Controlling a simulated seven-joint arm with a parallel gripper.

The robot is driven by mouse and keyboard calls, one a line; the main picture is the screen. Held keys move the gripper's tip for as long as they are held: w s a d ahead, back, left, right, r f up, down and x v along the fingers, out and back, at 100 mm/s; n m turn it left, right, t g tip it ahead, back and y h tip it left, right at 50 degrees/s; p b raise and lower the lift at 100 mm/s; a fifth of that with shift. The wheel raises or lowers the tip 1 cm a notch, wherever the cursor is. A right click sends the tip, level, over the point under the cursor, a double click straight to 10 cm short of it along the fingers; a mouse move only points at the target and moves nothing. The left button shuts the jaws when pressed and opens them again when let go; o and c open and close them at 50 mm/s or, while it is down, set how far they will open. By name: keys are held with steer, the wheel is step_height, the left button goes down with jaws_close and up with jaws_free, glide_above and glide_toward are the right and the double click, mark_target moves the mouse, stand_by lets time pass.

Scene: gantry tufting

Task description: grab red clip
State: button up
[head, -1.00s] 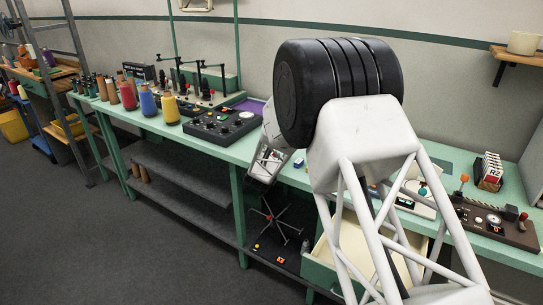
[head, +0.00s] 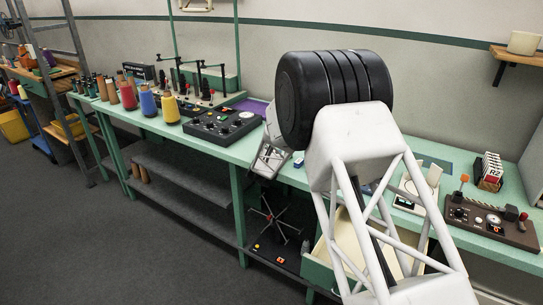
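I cannot make out a red clip for certain in the head view. An open drawer (head: 318,262) with a cream inside sits under the bench, partly hidden by my arm. A dark base with a spoked stand (head: 272,216) is low under the bench, with small red tips too small to identify. An orange-red piece (head: 281,261) and a small yellow piece (head: 256,246) lie on that base. My arm's large joint and white lattice link fill the middle right. A further pale link of mine reaches down at the bench's front edge. My gripper's fingers do not show.
The green bench (head: 215,150) runs across the view. Spools of yarn (head: 149,103), a black control panel (head: 219,126) and a purple pad (head: 254,105) stand on it at left. A brown control box (head: 490,222) and a card rack (head: 488,171) are at right.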

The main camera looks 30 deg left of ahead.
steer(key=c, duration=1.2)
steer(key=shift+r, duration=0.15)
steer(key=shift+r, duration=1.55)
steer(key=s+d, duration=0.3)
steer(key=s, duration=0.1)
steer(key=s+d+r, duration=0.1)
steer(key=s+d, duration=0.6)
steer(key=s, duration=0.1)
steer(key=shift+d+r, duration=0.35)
